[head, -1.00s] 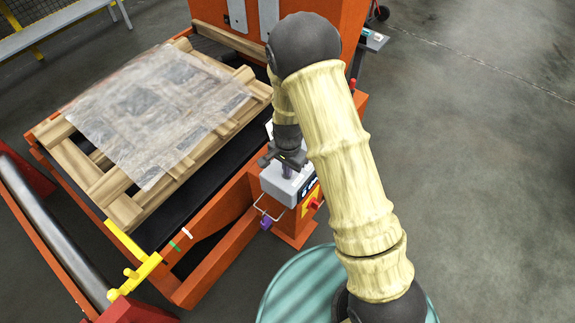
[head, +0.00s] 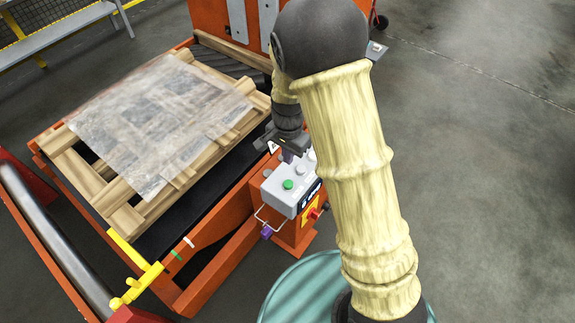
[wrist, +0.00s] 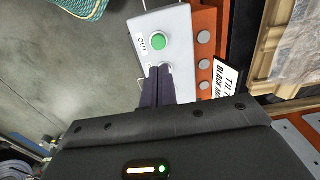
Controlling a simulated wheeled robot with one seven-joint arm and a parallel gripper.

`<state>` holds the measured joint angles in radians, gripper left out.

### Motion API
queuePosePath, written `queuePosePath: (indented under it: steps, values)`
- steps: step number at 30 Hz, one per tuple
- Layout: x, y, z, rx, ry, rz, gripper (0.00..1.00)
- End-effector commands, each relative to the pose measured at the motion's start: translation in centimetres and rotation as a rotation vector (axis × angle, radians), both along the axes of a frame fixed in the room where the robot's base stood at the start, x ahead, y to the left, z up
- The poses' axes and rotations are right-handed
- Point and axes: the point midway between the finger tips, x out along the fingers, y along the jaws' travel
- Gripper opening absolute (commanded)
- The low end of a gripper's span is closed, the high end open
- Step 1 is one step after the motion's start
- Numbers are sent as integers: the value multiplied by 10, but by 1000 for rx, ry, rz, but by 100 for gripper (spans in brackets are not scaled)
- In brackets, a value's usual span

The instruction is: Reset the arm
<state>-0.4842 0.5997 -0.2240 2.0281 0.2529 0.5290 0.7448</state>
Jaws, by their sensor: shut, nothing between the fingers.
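My gripper (head: 288,156) is shut and empty in the head view, its dark fingers pointing down just above the far part of the grey control box. The control box (head: 283,204) has a green button (head: 288,184) and a pale button beyond it, and it stands on an orange post. In the wrist view my shut purple fingers (wrist: 158,72) reach over the box (wrist: 172,22). The green button (wrist: 158,41), with an "OUT" label beside it, lies just past the fingertips. The fingers hide part of the box, and I cannot tell whether they touch it.
A wooden pallet (head: 75,172) with a clear plastic sheet (head: 155,120) lies on the orange-framed conveyor at left. A yellow latch (head: 137,282) and a metal roller (head: 50,235) are at lower left. A teal drum (head: 290,292) stands close in front. Open floor lies at right.

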Motion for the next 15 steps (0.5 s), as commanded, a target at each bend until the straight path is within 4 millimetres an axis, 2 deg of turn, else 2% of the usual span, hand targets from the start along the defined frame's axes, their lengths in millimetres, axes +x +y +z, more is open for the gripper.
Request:
queuePosePath:
  steps: [4,15]
  values:
    - [0,0,10,0,-1,-1,0]
    - [0,0,10,-1,-1,-2,0]
